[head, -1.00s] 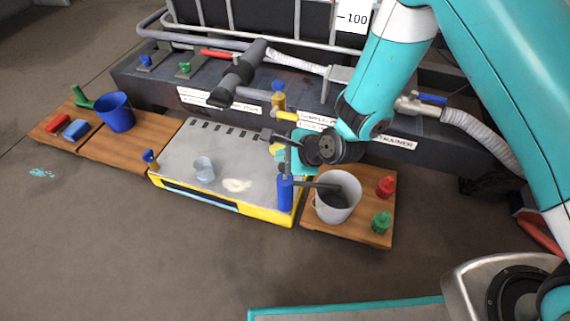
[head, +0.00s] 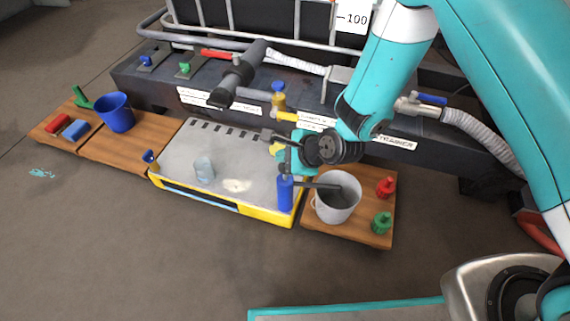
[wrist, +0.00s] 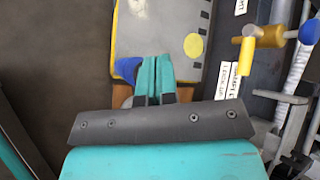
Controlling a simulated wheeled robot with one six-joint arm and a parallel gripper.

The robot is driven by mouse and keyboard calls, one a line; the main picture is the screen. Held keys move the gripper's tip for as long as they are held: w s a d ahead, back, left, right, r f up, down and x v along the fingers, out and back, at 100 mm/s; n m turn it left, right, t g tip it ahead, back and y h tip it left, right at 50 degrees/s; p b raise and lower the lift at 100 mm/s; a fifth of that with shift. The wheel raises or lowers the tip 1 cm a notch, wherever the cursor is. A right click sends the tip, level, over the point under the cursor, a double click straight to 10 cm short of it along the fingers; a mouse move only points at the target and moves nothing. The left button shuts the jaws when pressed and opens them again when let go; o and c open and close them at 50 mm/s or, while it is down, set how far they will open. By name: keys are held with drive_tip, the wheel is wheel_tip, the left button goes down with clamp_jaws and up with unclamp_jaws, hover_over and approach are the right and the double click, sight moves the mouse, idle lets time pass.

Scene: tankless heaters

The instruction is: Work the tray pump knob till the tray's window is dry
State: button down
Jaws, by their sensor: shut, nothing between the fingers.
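The yellow-edged tray (head: 195,150) has a grey top. Its window (head: 205,196) is a slot in the front face, dark at left with a light-blue strip at right. The blue pump (head: 285,194) stands at the tray's front right corner, with a dark spout reaching over a grey bucket (head: 337,210). My gripper (head: 284,165) is just above the pump, its teal fingers shut and empty. In the wrist view, the closed fingers (wrist: 154,62) partly cover the blue pump top (wrist: 127,69). I cannot tell whether they touch it.
Red (head: 386,187) and green (head: 381,222) bottles stand right of the bucket. A yellow tap (head: 279,103) rises behind. A blue bucket (head: 115,112) stands at left.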

drive_tip(key=shift+f, duration=0.1)
idle(0.5)
drive_tip(key=shift+f, duration=0.3)
drive_tip(key=shift+f+b, duration=0.85)
drive_tip(key=shift+f, duration=0.8)
idle(1.4)
drive_tip(key=shift+r, duration=0.1)
drive_tip(key=shift+r+p, duration=2)
drive_tip(key=shift+p, duration=0.25)
wheel_tip(320, 180, up, 5)
drive_tip(key=p, duration=0.5)
